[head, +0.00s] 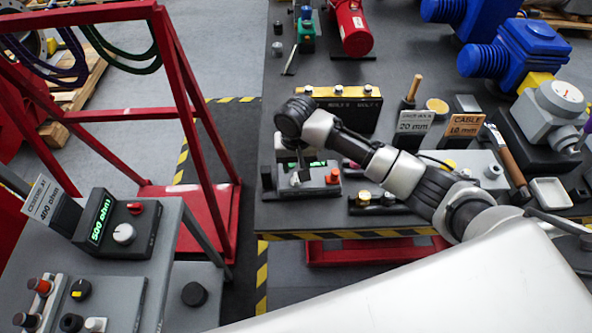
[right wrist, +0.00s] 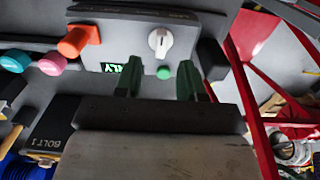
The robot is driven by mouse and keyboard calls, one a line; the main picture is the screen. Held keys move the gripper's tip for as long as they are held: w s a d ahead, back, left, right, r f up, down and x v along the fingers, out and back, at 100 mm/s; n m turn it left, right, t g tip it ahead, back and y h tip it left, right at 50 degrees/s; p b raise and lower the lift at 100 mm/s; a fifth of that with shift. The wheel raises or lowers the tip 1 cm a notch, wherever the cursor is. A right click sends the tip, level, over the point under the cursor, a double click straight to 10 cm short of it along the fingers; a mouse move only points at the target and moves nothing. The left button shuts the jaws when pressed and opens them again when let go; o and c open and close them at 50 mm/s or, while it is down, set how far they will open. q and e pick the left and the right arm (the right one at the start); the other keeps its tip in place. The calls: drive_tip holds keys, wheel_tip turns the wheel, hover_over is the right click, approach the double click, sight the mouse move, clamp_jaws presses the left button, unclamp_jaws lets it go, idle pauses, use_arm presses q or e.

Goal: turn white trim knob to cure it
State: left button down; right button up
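A grey box (right wrist: 190,22) in the right wrist view carries a white knob (right wrist: 160,42), an orange knob (right wrist: 78,41) and a lit green display (right wrist: 122,80). My right gripper (right wrist: 158,80) is open and empty, its two green-tipped fingers apart below the white knob, not around it. A green button (right wrist: 163,73) shows between the fingertips. In the head view this box (head: 318,186) stands near the front edge of the middle table, partly hidden by my right arm. Another white knob (head: 123,234) is on a black box (head: 110,248) reading 500 ohm, on the left table. My left gripper is not in view.
The black and yellow bolt box (head: 340,104) stands behind my right wrist. Signs for 20 mm (head: 412,124) and cable 10 mm (head: 463,127) stand to its right. A red frame (head: 190,105) rises between the tables. Bare tabletop (head: 268,128) shows at the middle table's left.

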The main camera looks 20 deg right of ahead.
sight(296, 175)
drive_tip(key=shift+f, duration=2.05)
clamp_jaws()
